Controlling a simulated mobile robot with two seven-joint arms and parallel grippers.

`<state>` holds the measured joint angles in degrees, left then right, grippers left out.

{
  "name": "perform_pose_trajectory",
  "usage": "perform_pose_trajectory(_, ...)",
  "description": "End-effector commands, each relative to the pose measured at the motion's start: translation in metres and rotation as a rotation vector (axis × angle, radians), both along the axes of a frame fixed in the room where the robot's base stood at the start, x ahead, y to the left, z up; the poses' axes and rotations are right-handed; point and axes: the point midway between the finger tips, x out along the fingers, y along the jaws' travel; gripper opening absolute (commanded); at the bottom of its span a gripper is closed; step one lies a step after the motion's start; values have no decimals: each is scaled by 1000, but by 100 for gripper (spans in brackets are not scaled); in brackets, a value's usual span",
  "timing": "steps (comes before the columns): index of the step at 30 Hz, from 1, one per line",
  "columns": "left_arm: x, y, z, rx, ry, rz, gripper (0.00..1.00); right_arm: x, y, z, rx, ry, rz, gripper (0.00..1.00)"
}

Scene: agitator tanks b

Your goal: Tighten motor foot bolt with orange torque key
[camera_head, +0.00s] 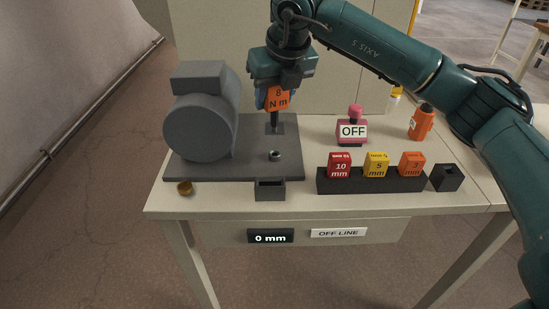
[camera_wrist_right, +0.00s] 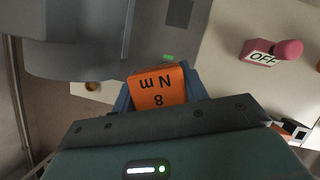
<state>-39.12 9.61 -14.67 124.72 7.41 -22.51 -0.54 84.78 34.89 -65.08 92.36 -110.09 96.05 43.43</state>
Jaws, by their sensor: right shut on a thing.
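The orange torque key (camera_head: 278,98), marked "8 Nm", is upright in my right gripper (camera_head: 276,90), which is shut on it. In the right wrist view the orange block (camera_wrist_right: 158,88) sits between the blue fingers. Its dark shaft points down to the rear part of the grey motor base plate (camera_head: 230,168), where a dark square surrounds its lower end. The tip and any bolt under it are hidden, so I cannot tell whether they touch. The grey motor (camera_head: 200,125) stands left of the key. A bolt or nut (camera_head: 275,155) shows nearer the front of the plate. My left gripper is out of view.
A dark rack (camera_head: 370,186) holds red, yellow and orange mm blocks. A dark square holder (camera_head: 447,178) stands right of it. A pink "OFF" device (camera_head: 352,128) and orange bottle (camera_head: 421,122) stand behind. A brass piece (camera_head: 185,188) lies by the left front edge.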

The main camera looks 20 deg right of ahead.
Motion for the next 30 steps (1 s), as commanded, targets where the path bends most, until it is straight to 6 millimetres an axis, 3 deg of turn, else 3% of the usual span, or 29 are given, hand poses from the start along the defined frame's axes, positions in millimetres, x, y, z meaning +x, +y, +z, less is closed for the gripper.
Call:
perform_pose_trajectory(11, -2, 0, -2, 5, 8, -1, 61, 0, 0, 0, 0, -1, 47, 0)
perform_pose_trajectory(21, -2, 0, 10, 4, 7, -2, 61, 1, -1, 2, 2, 0, 464, 0)
perform_pose_trajectory(30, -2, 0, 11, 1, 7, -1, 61, 0, 0, 1, 0, -2, 547, 0)
